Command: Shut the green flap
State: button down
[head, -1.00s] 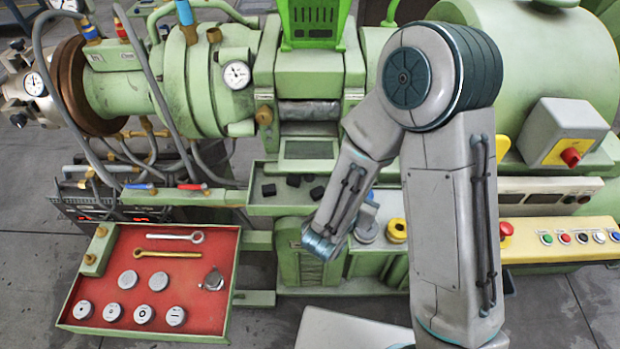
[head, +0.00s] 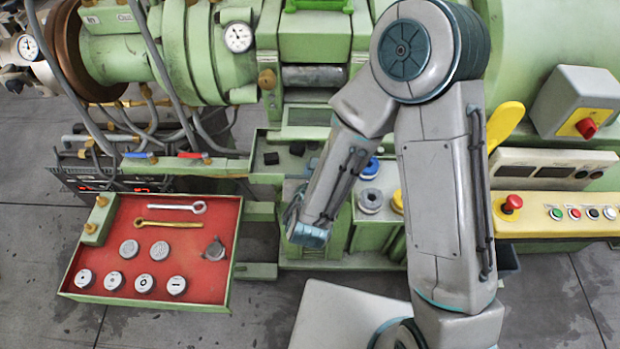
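Two green parts sit by the roller opening in the head view, and I cannot tell for sure which one is the flap. A bright green guard (head: 318,5) is cut off by the top edge, above a pale green block (head: 315,42). Below the grey roller (head: 314,77) lies a framed greenish panel (head: 309,117). The roller is exposed between them.
A red tray (head: 210,272) with wrenches and several round discs is at lower left. Black blocks (head: 271,158) lie on the green ledge below the panel. Blue, grey and yellow round parts are right of my wrist. A button panel (head: 560,222) is at far right.

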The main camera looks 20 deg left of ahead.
aim_at(313, 127)
jog(key=b, duration=0.2)
jog(key=shift+w+f+b, duration=0.3)
jog(key=shift+f+b, duration=0.1)
jog(key=shift+p+x, duration=1.2)
jog(key=shift+x, duration=2.5)
jog(key=shift+r, duration=0.15)
jog(key=shift+a+r, duration=0.1)
